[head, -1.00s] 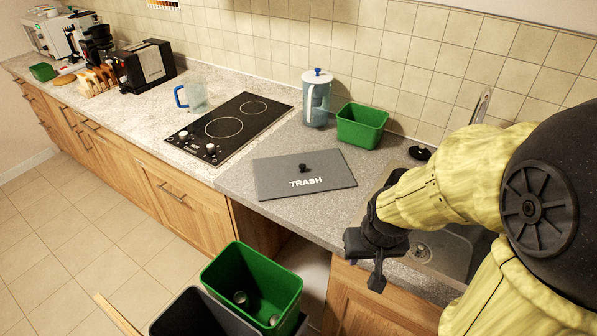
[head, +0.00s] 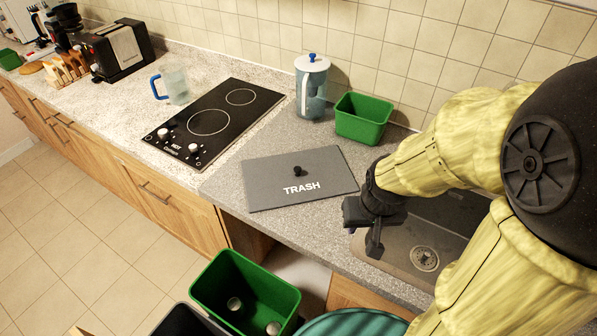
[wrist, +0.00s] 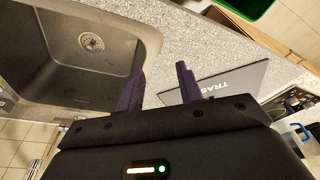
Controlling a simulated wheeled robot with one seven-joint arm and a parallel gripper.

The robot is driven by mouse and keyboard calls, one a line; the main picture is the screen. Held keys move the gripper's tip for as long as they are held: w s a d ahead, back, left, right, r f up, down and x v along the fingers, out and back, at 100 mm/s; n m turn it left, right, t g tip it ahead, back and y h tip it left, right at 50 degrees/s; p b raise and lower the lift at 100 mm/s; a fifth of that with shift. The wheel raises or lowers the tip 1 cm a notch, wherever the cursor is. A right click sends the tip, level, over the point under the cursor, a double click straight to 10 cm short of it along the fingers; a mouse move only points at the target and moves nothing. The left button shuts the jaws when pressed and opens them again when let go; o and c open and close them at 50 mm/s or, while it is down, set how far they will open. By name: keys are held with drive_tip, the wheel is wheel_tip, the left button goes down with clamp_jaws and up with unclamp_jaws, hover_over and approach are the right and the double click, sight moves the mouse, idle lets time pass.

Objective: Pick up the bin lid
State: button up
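The bin lid (head: 270,188) is a flat grey panel with white TRASH lettering and a small black knob (head: 298,171) in its middle. It lies flat on the counter between the cooktop and the sink. In the wrist view part of the lid (wrist: 232,84) shows beyond the fingers, and its knob is hidden. My gripper (head: 374,240) is over the sink's left edge, to the right of the lid and apart from it. In the wrist view my gripper (wrist: 160,88) has its two dark fingers spread with nothing between them.
A green tub (head: 362,118) and a pitcher (head: 311,88) stand behind the lid. The black cooktop (head: 214,122) is to its left, the sink (head: 440,230) to its right. A green bin (head: 246,290) holding cans is below the counter's front edge.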

drive_tip(key=shift+o, duration=1.1)
drive_tip(key=shift+s, duration=0.25)
drive_tip(key=shift+a, duration=0.1)
drive_tip(key=w+a+r+n+b, duration=0.1)
drive_tip(key=w+a+r+b, duration=0.1)
drive_tip(key=w, duration=0.5)
drive_tip(key=w+a+r+n+t+y+b, duration=0.1)
drive_tip(key=w+a+r+n+b, duration=0.1)
drive_tip(key=w+a+b, duration=0.2)
drive_tip(key=w+a+r+n+y+b, duration=0.1)
drive_tip(key=w+a+r+n+b, duration=0.1)
drive_tip(key=w, duration=0.8)
drive_tip(key=shift+w+a+r+b, duration=0.15)
drive_tip(key=shift+w+a+b, duration=0.2)
drive_tip(key=shift+a+b, duration=0.4)
